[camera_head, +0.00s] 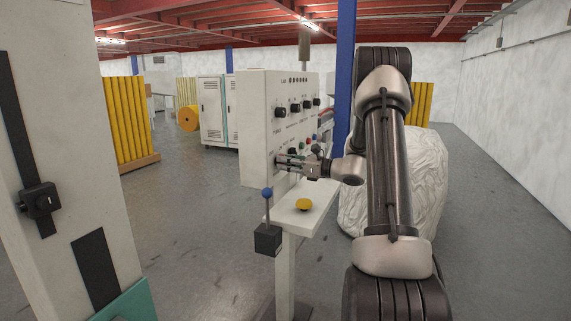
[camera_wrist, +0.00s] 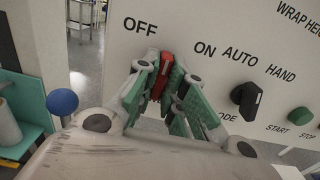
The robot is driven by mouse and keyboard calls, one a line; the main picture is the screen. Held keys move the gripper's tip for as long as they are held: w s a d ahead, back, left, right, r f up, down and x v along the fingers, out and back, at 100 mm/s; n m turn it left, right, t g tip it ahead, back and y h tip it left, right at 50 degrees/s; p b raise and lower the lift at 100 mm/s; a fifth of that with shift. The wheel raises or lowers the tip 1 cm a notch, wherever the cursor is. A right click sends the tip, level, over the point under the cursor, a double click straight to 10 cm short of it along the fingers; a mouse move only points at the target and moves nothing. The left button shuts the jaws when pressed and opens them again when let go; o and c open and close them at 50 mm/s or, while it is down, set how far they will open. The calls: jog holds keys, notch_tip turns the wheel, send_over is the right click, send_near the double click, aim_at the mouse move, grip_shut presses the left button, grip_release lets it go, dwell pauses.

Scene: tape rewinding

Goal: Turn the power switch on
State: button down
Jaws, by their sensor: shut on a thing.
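The white control panel (camera_head: 255,110) stands at the centre of the head view. My gripper (camera_head: 284,162) reaches its lower left part from the right. In the wrist view, the red power switch (camera_wrist: 164,66) sits between the OFF label on its left and the ON label on its right. My gripper (camera_wrist: 161,88) is shut on the switch, one green-padded finger on each side. The visible red part looks nearly upright with a slight tilt. Its lower part is hidden by the fingers, so I cannot tell its exact setting.
A black AUTO/HAND knob (camera_wrist: 246,98) and a green start button (camera_wrist: 301,116) are right of the switch. A wrapped load (camera_head: 425,185) stands behind my arm.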

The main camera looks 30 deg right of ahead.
jog(key=shift+w+r+m, duration=0.1)
jog(key=shift+r+m, duration=0.05)
jog(key=shift+m, duration=4.35)
jog(key=c, duration=1.5)
grip_release()
jog(key=shift+a, duration=0.1)
jog(key=v, duration=1.2)
